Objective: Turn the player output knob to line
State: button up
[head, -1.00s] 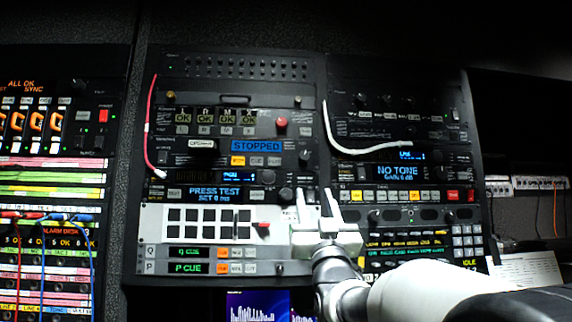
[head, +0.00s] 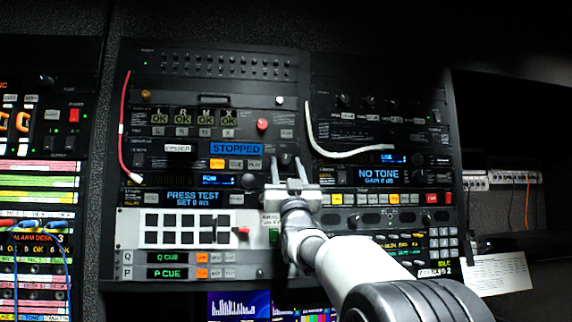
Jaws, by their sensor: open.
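The player unit shows a blue STOPPED display (head: 236,148) in the left rack, with orange and white buttons below it. A dark round knob (head: 287,159) sits to the right of that display. Its lettering and pointer are too small to read, so I cannot tell its setting. My gripper (head: 287,170) is open in front of the rack, its two fingers pointing up on either side of the knob in the picture. I cannot tell whether the fingers touch it or stop short of the panel.
Another knob (head: 248,181) lies left of my gripper, by a small blue display (head: 218,180). A red button (head: 262,125) is above. A white cable (head: 335,150) loops to the right and a red cable (head: 123,125) hangs at the left. A white button panel (head: 130,228) lies below.

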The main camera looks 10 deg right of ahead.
grip_shut()
jog(key=shift+a+m+h, duration=0.1)
jog(key=shift+m+h, duration=0.3)
jog(key=shift+h, duration=0.1)
jog(key=m+h+b, duration=0.1)
jog(key=m+h, duration=0.2)
jog(key=shift+a+g, duration=0.2)
jog(key=shift+g, duration=0.1)
jog(key=m+h, duration=0.2)
jog(key=m+g+h, duration=0.1)
jog(key=m+h, duration=0.1)
jog(key=m, duration=0.1)
jog(key=shift+a+r, duration=0.15)
jog(key=shift+a, duration=0.05)
jog(key=shift+a+m+g+h+p, duration=0.1)
jog(key=shift+m+g+h+p, duration=1.05)
jog(key=shift+m+h, duration=0.85)
jog(key=shift+m+g, duration=0.35)
jog(key=shift+m, duration=0.15)
